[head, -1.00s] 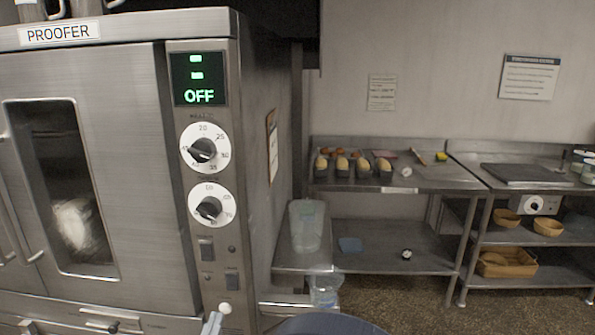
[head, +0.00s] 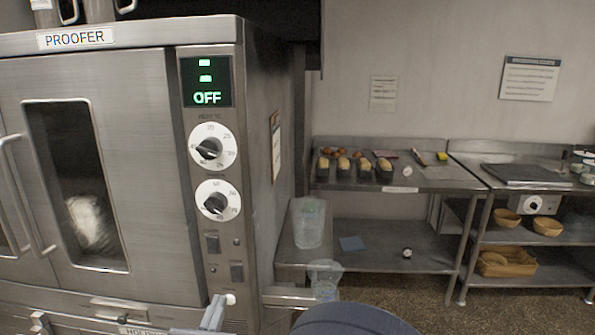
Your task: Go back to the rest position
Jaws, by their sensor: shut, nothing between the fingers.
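My gripper (head: 216,306) shows at the bottom of the head view, in front of the lower part of the proofer's control panel. Its light grey fingers look shut, and nothing shows between them. A small white knob shows just right of the fingertips; I cannot tell whether they touch it. The proofer (head: 140,180) fills the left side. Its display reads OFF, its door is closed, and a pale rounded thing shows behind the glass.
A steel table (head: 440,180) at the back holds loaf tins, and a clear tub (head: 309,222) stands on a lower surface. A clear container (head: 324,280) stands near the proofer's right side. Baskets (head: 507,263) sit on the right shelves. Open floor shows at lower right.

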